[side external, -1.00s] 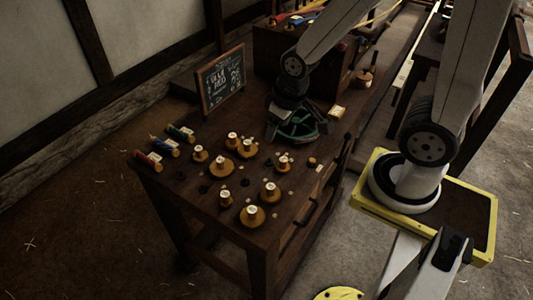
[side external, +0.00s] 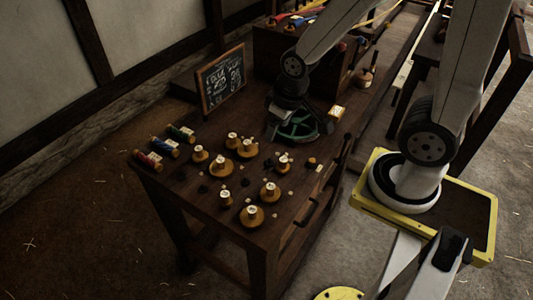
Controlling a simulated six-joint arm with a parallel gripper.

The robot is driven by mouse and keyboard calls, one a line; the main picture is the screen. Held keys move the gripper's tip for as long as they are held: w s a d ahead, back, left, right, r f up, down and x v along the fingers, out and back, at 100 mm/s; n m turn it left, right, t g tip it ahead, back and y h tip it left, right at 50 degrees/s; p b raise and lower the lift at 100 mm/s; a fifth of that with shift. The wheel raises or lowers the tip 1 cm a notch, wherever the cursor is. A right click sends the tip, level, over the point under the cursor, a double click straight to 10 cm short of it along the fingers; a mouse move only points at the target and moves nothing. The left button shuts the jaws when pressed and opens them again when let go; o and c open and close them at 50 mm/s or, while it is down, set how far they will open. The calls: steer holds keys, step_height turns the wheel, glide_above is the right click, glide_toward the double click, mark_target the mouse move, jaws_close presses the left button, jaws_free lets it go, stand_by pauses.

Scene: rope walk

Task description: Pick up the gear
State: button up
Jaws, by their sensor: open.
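Several brass-coloured gear-like pieces with pale-topped hubs stand on the dark wooden table (side external: 172,190). One gear (side external: 283,163) is nearest my gripper, just in front of and below it in the picture. Two more gears (side external: 247,149) (side external: 270,192) stand to its left and front, and a large gear (side external: 252,216) is near the front edge. My gripper (side external: 290,142) is open, pointing down over the back right of the table. No gear shows between its fingers, though the arm hides part of that area. The exact gap to the nearest gear cannot be told.
A framed chalkboard (side external: 221,78) stands at the back left. Red, blue and green spools (side external: 164,146) lie along the left edge. A dark wooden box (side external: 275,48) stands behind. Dark round spots lie among the gears.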

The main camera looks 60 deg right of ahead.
steer(key=m+g+y, duration=0.1)
steer(key=m+g, duration=0.2)
steer(key=m, duration=1.1)
glide_above(271, 186)
steer(key=d, duration=0.1)
steer(key=f, duration=0.9)
steer(key=shift+w+f, duration=0.4)
steer(key=shift+a+f+m, duration=0.1)
steer(key=shift+f+m, duration=0.65)
steer(key=shift+m, duration=0.15)
steer(key=shift+f, duration=0.1)
steer(key=shift+s+a+f, duration=0.1)
steer(key=shift+a+f, duration=0.05)
steer(key=shift+f, duration=1.05)
steer(key=shift+f, duration=0.15)
steer(key=shift+s+a+f, duration=0.15)
steer(key=shift+f, duration=1.05)
steer(key=shift+s+a+f, duration=0.1)
steer(key=shift+f, duration=1.05)
